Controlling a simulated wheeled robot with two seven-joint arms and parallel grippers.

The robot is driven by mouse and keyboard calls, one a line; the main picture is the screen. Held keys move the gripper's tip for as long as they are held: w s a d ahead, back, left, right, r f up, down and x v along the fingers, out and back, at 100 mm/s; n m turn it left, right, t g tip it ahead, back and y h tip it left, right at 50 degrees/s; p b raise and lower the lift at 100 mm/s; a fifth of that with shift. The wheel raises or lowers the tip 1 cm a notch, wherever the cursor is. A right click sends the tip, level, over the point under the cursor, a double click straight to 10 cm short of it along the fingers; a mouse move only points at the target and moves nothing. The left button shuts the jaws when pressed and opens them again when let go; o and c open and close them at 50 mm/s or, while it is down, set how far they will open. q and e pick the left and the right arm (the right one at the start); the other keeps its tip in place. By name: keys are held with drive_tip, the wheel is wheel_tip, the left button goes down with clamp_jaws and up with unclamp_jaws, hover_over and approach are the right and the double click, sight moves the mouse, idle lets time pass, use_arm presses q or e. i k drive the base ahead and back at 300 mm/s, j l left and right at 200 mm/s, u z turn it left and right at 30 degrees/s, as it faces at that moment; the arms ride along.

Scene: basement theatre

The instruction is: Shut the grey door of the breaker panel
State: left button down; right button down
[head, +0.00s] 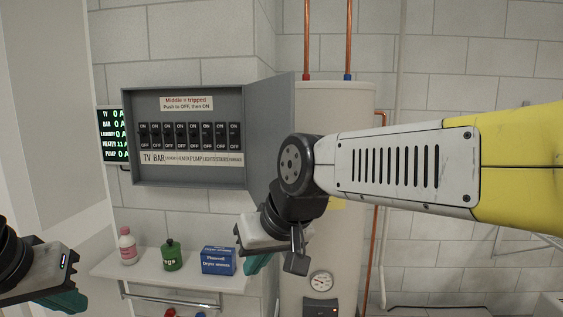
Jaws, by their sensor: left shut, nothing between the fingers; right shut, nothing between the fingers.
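The breaker panel (187,178) is a grey box on the wall at the left of centre, with a row of several black switches. Its grey door (266,125) stands open, hinged at the box's right edge and swung out to the right. My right gripper (256,264) is shut and empty, below the door and pointing down and left. My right wrist hides the door's lower right part; I cannot tell whether it touches the door. My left gripper (72,300) is shut and empty at the lower left, well away from the panel.
A white shelf (105,267) under the panel holds a pink bottle (127,246), a green container (172,256) and a blue box (217,261). A water heater (340,110) with copper pipes stands right of the door. A lit display (113,134) hangs left of the panel.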

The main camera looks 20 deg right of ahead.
sight(269, 111)
drive_tip(key=k+l+z, duration=0.1)
drive_tip(key=l, duration=0.3)
drive_tip(key=i+l+u, duration=0.1)
drive_tip(key=i+l, duration=0.15)
drive_tip(key=l, duration=0.2)
drive_tip(key=i+l, duration=0.25)
drive_tip(key=l, duration=0.15)
drive_tip(key=k+j+z, duration=0.15)
drive_tip(key=k+z, duration=0.15)
drive_tip(key=z, duration=0.15)
drive_tip(key=k+z, duration=0.4)
drive_tip(key=i+j, duration=0.05)
